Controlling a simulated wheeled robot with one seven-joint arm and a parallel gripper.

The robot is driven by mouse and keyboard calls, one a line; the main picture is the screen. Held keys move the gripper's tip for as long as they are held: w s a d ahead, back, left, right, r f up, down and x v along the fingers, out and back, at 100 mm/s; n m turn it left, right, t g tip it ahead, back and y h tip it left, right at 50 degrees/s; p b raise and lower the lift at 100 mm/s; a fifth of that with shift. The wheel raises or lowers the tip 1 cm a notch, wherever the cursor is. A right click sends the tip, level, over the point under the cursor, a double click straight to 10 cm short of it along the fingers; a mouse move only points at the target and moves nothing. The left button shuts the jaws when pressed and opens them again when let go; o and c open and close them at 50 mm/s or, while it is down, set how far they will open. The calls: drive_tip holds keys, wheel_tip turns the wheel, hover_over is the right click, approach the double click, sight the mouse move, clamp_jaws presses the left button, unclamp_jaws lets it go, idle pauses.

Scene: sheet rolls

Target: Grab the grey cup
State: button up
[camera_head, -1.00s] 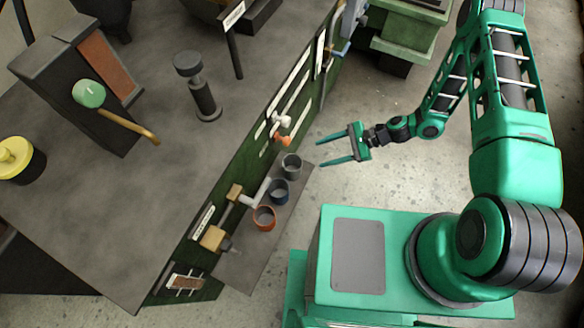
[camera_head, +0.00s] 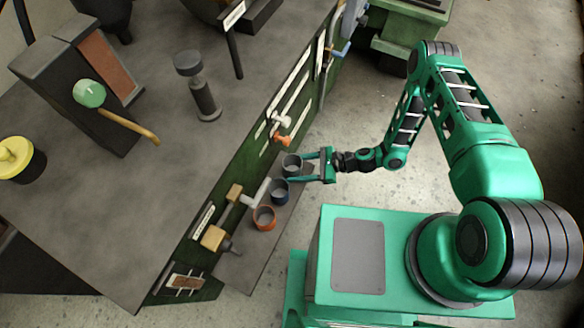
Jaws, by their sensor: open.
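The grey cup (camera_head: 291,166) stands upright on a narrow grey shelf (camera_head: 246,259) along the front of the machine. It is the farthest of three cups in a row. A dark blue cup (camera_head: 280,191) and an orange cup (camera_head: 264,218) stand nearer on the same shelf. My gripper (camera_head: 300,168) is open. Its two green fingers point left and reach the grey cup, one at its far side and one at its near side, by the blue cup. I cannot tell whether the fingers touch either cup.
Above the shelf, the machine's front carries an orange tap (camera_head: 282,140), a white handle (camera_head: 262,192) and a tan block (camera_head: 214,238). My green base lies right of the shelf. The concrete floor (camera_head: 390,110) beyond my arm is clear.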

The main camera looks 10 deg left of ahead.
drive_tip(key=shift+r+x, duration=0.15)
drive_tip(key=shift+x, duration=1.15)
drive_tip(key=shift+r+x, duration=0.15)
drive_tip(key=shift+x, duration=1.15)
drive_tip(key=shift+w+a, duration=0.1)
drive_tip(key=shift+a, duration=0.05)
drive_tip(key=c, duration=0.8)
